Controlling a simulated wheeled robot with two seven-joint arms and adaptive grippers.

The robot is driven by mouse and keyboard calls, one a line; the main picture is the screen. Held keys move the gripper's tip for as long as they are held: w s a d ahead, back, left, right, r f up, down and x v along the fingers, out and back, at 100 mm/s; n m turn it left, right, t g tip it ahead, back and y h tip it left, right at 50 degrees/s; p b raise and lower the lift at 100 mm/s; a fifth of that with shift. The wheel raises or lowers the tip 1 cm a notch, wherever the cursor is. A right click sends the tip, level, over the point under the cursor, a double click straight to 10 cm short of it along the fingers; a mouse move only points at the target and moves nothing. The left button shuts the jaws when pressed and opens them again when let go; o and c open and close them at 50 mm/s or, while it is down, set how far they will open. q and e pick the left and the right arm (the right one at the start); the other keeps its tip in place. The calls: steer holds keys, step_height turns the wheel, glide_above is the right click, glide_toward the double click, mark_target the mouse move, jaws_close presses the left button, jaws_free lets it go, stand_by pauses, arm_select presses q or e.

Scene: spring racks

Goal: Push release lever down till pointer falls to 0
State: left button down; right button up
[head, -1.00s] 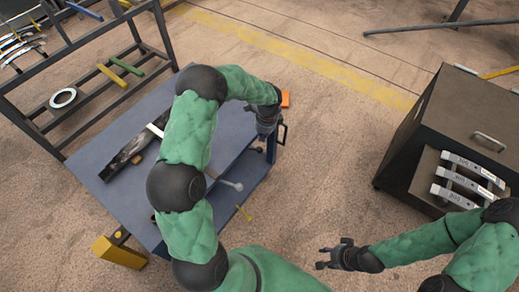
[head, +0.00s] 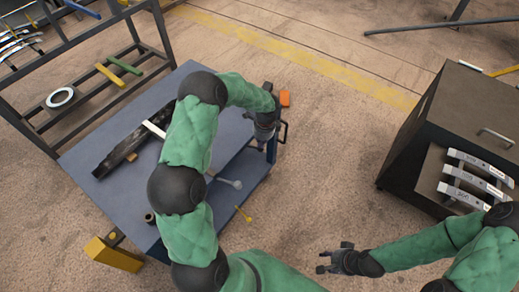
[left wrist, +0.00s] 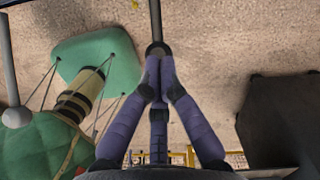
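My left gripper (head: 266,128) is at the right edge of the blue-grey workbench (head: 92,205), pointing down. In the left wrist view its fingers (left wrist: 157,68) are drawn together with their tips meeting. A grey rod (left wrist: 155,20) with a dark round end lies right at the fingertips; whether they touch it, or whether it is the release lever, I cannot tell. A pale rod with a ball end (head: 230,183) sticks out from the bench; its ball also shows in the left wrist view (left wrist: 16,117). No pointer or scale is readable. My right gripper (head: 325,261) is open and empty over the floor.
A dark leaf spring (head: 120,150) lies on the bench, partly hidden by my left arm. A dark cabinet (head: 425,125) with labelled grey bars stands at right. A metal rack (head: 40,125) stands behind at left. The floor between bench and cabinet is clear.

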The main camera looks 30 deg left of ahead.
arm_select(q)
steer(key=shift+f, duration=0.1)
steer(key=shift+a+f+b, duration=0.1)
steer(key=shift+f+b, duration=1.2)
steer(key=shift+f, duration=0.9)
steer(key=shift+r, duration=0.1)
steer(key=shift+w+d+r, duration=0.1)
steer(key=shift+d+r, duration=0.05)
steer(key=shift+d, duration=0.3)
steer(key=shift+w+d+r+p, duration=0.15)
steer(key=shift+d+p, duration=0.05)
steer(key=shift+d, duration=0.35)
steer(key=shift+w+d+r+p, duration=0.15)
steer(key=shift+d+p, duration=0.05)
steer(key=shift+d, duration=0.3)
